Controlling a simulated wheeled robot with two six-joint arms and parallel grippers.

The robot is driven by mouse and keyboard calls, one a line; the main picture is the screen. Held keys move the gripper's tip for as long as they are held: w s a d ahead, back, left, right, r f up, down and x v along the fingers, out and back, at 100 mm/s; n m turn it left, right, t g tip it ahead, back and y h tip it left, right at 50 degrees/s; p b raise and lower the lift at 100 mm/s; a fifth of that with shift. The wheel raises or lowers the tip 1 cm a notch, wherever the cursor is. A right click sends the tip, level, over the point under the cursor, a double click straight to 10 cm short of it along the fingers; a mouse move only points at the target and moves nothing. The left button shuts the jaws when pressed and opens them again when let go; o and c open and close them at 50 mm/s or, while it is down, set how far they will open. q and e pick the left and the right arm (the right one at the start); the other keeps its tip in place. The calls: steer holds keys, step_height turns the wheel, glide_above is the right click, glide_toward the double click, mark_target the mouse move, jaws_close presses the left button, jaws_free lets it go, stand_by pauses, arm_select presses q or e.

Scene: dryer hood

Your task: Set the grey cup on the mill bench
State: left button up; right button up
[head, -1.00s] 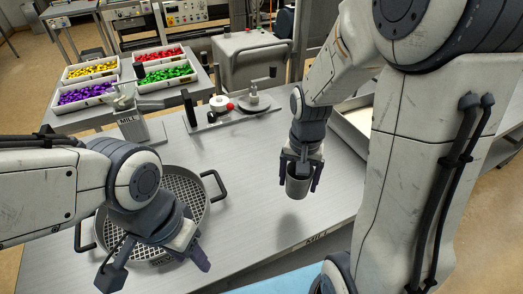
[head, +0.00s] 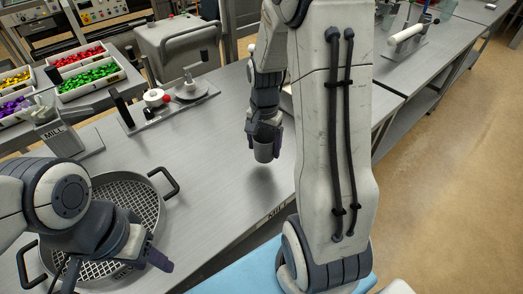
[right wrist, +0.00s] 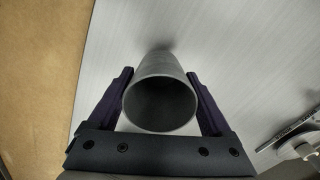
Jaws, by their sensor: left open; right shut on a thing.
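The grey cup (head: 264,151) is held upright in my right gripper (head: 264,140), above the right part of the mill bench (head: 215,150). In the right wrist view the cup (right wrist: 160,101) sits between the two fingers of the right gripper (right wrist: 160,98), its open mouth facing the camera. A shadow on the bench below the cup suggests that it is a little above the surface. My left gripper (head: 115,268) is open and empty over the round sieve (head: 165,205) at the bench's front left; its fingers are partly hidden.
The mill (head: 58,125) stands at the back left, near bins of coloured pieces (head: 90,75). A board with a round plate and handle (head: 190,90) lies at the back. The bench is clear around the cup. Another bench (head: 440,60) stands at the right.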

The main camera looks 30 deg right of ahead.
mark_target(264, 135)
steer(key=shift+w+d+f, duration=0.15)
steer(key=shift+w+f, duration=0.05)
steer(key=shift+f, duration=2)
steer(key=shift+f, duration=0.15)
steer(key=o, duration=1.2)
steer(key=shift+c, duration=0.2)
step_height(264, 135, up, 12)
steer(key=shift+f, duration=0.2)
steer(key=shift+r, duration=0.4)
